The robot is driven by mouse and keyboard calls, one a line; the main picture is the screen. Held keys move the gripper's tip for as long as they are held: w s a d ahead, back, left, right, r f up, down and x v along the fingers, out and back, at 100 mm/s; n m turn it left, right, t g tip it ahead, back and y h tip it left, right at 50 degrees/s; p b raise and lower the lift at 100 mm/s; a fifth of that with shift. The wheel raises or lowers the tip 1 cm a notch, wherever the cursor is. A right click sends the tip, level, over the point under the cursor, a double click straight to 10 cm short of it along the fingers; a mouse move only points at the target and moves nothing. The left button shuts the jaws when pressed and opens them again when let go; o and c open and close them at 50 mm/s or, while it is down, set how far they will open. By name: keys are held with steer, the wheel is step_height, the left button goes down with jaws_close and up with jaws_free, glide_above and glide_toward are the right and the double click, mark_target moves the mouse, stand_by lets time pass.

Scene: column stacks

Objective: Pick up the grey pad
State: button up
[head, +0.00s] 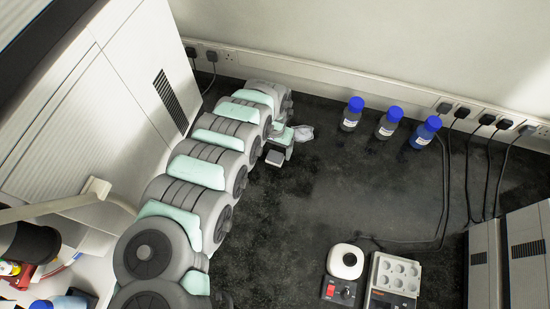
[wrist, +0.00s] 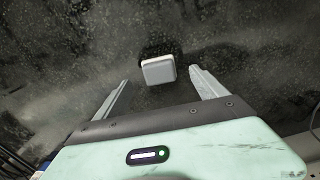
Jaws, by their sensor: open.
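The grey pad (wrist: 158,70) shows in the wrist view as a small light block with rounded corners, on the dark speckled surface. It lies just beyond the fingertips and between their lines. My gripper (wrist: 158,80) is open, with one finger on each side and nothing between them. In the head view my arm stretches from the lower left to the middle, and my gripper (head: 274,156) is at its far end, small and partly hidden by the arm. I cannot make out the pad clearly in the head view.
Several blue-capped bottles (head: 388,122) stand along the back wall. A hotplate-like device (head: 344,264) and a block with wells (head: 396,275) are at the front right. Cables run down from the wall sockets at right. The middle surface is clear.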

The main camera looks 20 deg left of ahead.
mark_target(275, 156)
steer(key=f, duration=0.3)
steer(key=f+b, duration=0.1)
steer(key=shift+w+d+f, duration=0.15)
steer(key=shift+d+f, duration=0.1)
steer(key=shift+f, duration=0.15)
steer(key=shift+a+f, duration=0.15)
steer(key=shift+f, duration=0.2)
steer(key=c, duration=1.5)
